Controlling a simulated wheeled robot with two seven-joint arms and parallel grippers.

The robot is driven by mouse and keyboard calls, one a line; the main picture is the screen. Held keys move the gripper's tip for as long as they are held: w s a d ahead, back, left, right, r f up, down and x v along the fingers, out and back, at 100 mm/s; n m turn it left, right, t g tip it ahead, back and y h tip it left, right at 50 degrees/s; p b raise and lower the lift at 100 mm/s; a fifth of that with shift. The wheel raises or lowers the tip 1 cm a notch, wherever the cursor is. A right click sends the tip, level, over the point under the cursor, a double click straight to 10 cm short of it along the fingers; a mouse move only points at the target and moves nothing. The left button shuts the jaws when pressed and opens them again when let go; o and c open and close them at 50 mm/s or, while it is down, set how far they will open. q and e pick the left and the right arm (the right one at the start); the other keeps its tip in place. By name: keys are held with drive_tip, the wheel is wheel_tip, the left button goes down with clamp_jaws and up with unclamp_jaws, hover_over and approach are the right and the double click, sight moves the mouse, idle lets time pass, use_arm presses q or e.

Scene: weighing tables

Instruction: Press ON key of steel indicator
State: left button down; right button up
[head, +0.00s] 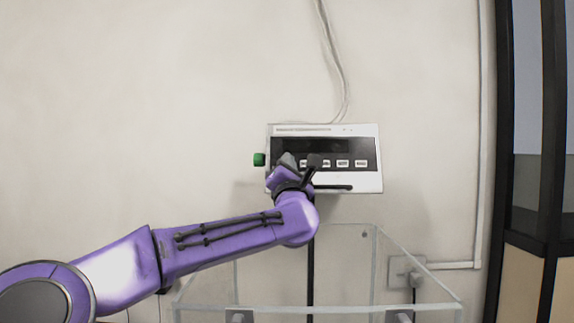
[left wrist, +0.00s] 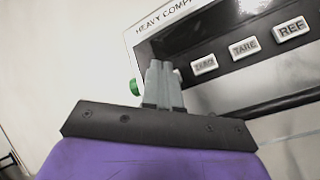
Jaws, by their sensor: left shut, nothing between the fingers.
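The steel indicator (head: 373,132) is a silver box with a dark display panel, mounted against the wall behind a clear-walled enclosure. A row of white keys runs along its panel; the left wrist view shows a TARE key (left wrist: 243,47), a REF key (left wrist: 291,29) and a blurred key (left wrist: 203,64) left of them. My left gripper (head: 287,159) is shut and empty, in front of the panel's left end. In the left wrist view its fingertips (left wrist: 160,68) overlap the panel's lower left corner. I cannot tell whether they touch it. No key marked ON is readable. My right gripper is out of view.
A green knob (head: 259,159) sticks out from the indicator's left side, close to my fingers. Clear panels (head: 395,265) stand below the indicator. A cable (head: 335,70) hangs above it. The wall to the left is bare; a dark-framed cabinet (head: 508,130) stands at right.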

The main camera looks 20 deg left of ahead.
use_arm(q)
drive_tip(key=shift+w, duration=0.15)
idle(0.6)
drive_tip(key=shift+w+a+f, duration=0.1)
drive_tip(key=shift+w+f, duration=0.05)
drive_tip(key=shift+w, duration=0.15)
drive_tip(key=shift+w+a+p, duration=0.1)
drive_tip(key=shift+w+p, duration=0.2)
idle(0.6)
drive_tip(key=shift+f, duration=0.1)
drive_tip(key=shift+s+d+r+b, duration=0.2)
drive_tip(key=shift+s+b, duration=0.4)
drive_tip(key=shift+s, duration=0.1)
